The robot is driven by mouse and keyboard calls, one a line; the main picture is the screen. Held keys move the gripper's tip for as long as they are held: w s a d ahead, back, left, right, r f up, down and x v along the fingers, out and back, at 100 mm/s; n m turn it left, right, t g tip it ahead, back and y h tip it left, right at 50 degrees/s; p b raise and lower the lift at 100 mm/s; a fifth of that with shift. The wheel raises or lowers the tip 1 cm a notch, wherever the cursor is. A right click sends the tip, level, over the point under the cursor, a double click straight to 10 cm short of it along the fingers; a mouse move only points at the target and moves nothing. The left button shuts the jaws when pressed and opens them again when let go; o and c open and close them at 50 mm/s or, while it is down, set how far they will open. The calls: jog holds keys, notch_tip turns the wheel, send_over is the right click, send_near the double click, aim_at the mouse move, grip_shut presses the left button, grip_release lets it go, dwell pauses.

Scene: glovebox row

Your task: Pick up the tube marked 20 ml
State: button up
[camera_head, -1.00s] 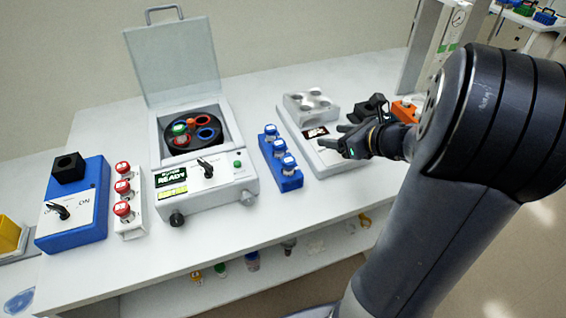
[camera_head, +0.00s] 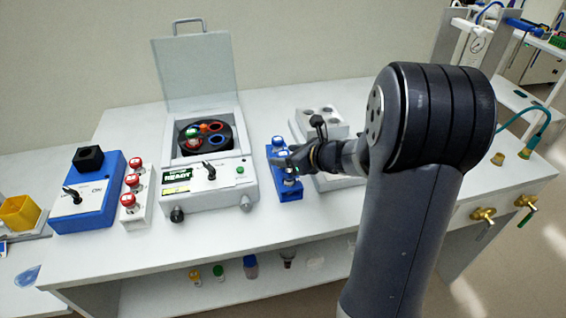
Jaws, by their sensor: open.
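A blue rack (camera_head: 292,194) on the bench holds blue-capped tubes; the far one (camera_head: 278,142) and the near one (camera_head: 289,181) show, while my gripper partly covers the middle of the row. A white rack (camera_head: 138,219) holds three red-capped tubes, among them the near one (camera_head: 128,201). The marks on the tubes are too small to read, so I cannot tell which says 20 ml. My gripper (camera_head: 285,163) is open and empty, its fingers pointing left over the blue rack. I cannot tell whether it touches a tube.
A centrifuge (camera_head: 242,197) with its lid (camera_head: 197,70) raised stands left of the blue rack, with coloured parts in its rotor. A white device (camera_head: 330,183) is behind my gripper. A blue switch box (camera_head: 95,207) stands at left. The bench front is clear.

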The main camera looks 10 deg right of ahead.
jog(key=shift+x, duration=1.05)
jog(key=c, duration=1.1)
